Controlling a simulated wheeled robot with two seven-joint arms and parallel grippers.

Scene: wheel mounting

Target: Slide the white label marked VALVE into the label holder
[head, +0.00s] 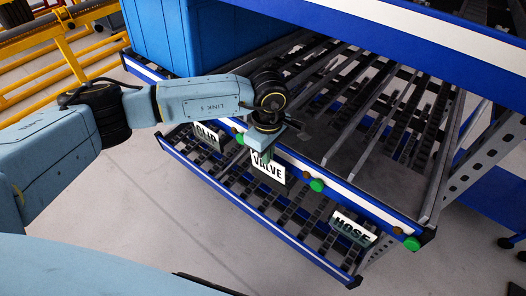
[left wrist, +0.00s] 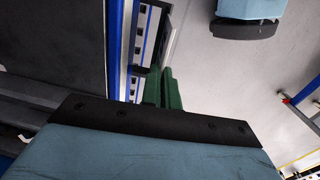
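The white label marked VALVE (head: 268,170) hangs at the front rail of the rack's lower shelf, between the CLIP label and the HOSE label. My left gripper (head: 265,150) is above it, with its fingers shut on the label's upper part. The label is slightly tilted in the head view, its text facing out. In the left wrist view the green fingers (left wrist: 163,88) are close together beside the blue rail. The label holder behind the VALVE label cannot be made out. Whether the label touches the holder cannot be told. My right gripper is not in view.
The CLIP label (head: 206,138) and HOSE label (head: 352,230) sit on the front of the rack. Green knobs (head: 317,185) stick out along the blue and white rail (head: 345,200). A blue bin (head: 190,35) stands on the shelf at the back left. The floor in front is clear.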

